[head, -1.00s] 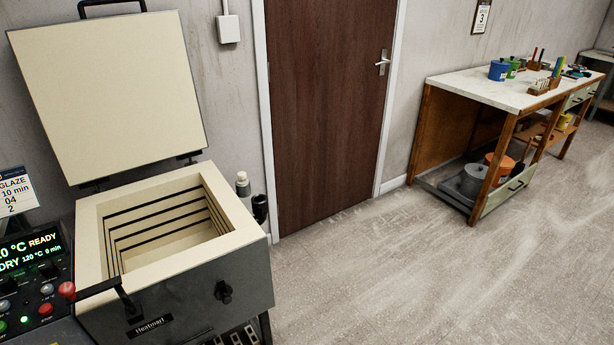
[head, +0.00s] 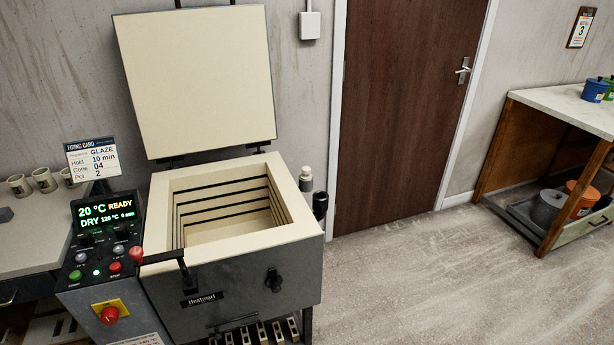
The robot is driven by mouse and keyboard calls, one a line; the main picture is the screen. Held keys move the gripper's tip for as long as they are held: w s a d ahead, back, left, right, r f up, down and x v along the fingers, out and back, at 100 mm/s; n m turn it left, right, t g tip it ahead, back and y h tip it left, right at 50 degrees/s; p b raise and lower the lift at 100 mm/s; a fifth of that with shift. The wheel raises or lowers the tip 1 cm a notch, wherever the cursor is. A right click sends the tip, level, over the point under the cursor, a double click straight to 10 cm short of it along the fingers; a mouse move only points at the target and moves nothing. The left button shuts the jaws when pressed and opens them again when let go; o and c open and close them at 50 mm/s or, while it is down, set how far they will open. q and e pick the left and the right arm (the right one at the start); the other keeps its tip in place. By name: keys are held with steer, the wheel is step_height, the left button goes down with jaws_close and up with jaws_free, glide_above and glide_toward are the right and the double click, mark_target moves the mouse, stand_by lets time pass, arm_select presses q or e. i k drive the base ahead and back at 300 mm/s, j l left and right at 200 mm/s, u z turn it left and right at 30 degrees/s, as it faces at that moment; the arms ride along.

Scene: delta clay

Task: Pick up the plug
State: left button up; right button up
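I cannot tell for certain which thing is the plug. A small black knob-like piece (head: 273,279) sits in the front wall of the kiln (head: 245,295), right of its nameplate; it may be the plug. A pale cylindrical piece (head: 306,179) and a black cylinder (head: 320,205) stand at the kiln's right rear side. The kiln's lid (head: 195,80) is raised and its chamber looks empty. Neither of my grippers is in view.
A control panel (head: 103,240) reading 20 °C READY stands left of the kiln, with a firing card (head: 92,158) above it. Cups (head: 44,180) stand on a left counter. A shut door (head: 400,100) and a worktable (head: 560,105) are behind and right; the floor between is clear.

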mark_target(306, 175)
steer(key=i+l+u, duration=0.15)
steer(key=u, duration=0.2)
steer(key=i+l+u, duration=0.15)
steer(key=l+u, duration=0.2)
steer(key=i+l+u, duration=0.1)
steer(key=l+u, duration=0.2)
